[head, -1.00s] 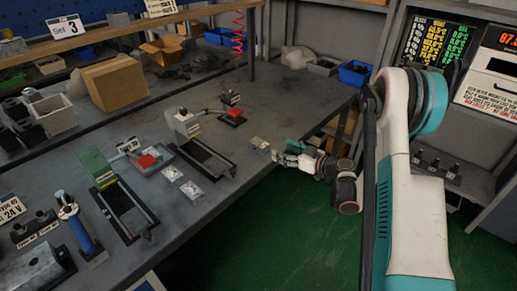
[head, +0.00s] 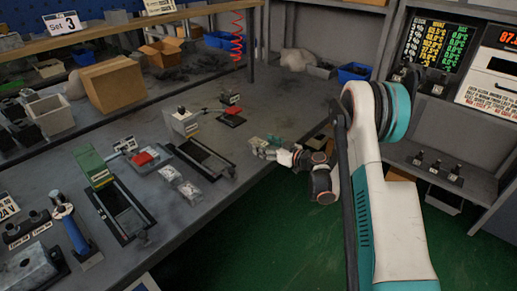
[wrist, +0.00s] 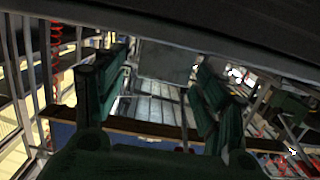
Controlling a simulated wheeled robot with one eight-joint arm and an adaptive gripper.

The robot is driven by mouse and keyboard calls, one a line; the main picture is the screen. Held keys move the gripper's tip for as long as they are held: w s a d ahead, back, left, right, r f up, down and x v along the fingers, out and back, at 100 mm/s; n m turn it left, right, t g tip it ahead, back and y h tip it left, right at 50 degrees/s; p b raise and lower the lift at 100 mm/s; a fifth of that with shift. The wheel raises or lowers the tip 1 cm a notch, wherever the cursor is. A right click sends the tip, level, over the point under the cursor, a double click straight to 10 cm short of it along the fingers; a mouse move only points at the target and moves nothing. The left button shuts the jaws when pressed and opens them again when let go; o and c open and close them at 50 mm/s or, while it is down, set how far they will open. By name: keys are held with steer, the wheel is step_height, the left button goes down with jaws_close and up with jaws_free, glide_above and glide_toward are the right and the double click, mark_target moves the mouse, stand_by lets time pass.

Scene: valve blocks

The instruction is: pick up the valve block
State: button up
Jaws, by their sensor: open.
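A small pale valve block (head: 256,142) sits at the front edge of the workbench (head: 215,205), at the tips of my gripper. The wrist view shows the two dark green fingers (wrist: 160,105) standing well apart. No clear grip on anything shows between them; a grey surface appears beyond. Two more small silvery blocks lie on the bench further left, one (head: 169,173) behind the other (head: 190,191).
A black frame fixture (head: 205,158) and a red-topped block (head: 146,156) stand left of my gripper. A green-backed fixture (head: 120,210) and a blue-handled tool (head: 73,228) are nearer. A cardboard box (head: 114,84) is at the back. The bench behind the gripper is mostly clear.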

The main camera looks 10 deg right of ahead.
steer(key=b+x, duration=0.1)
steer(key=x, duration=0.3)
steer(key=shift+s+f, duration=0.1)
steer(key=shift+f, duration=0.05)
steer(key=shift+c, duration=0.6)
steer(key=c, duration=1.3)
steer(key=shift+c, duration=0.2)
step_height(320, 180, up, 20)
steer(key=p, duration=0.7)
steer(key=s+r+m+t+h, duration=0.2)
steer(key=s+m+h, duration=0.25)
steer(key=s, duration=1.85)
steer(key=n+g+y, duration=0.2)
steer(key=n+y, duration=0.3)
glide_above(258, 142)
steer(key=shift+d+f+m+h, duration=0.1)
steer(key=shift+f+m+h, duration=0.15)
steer(key=shift+f, duration=0.7)
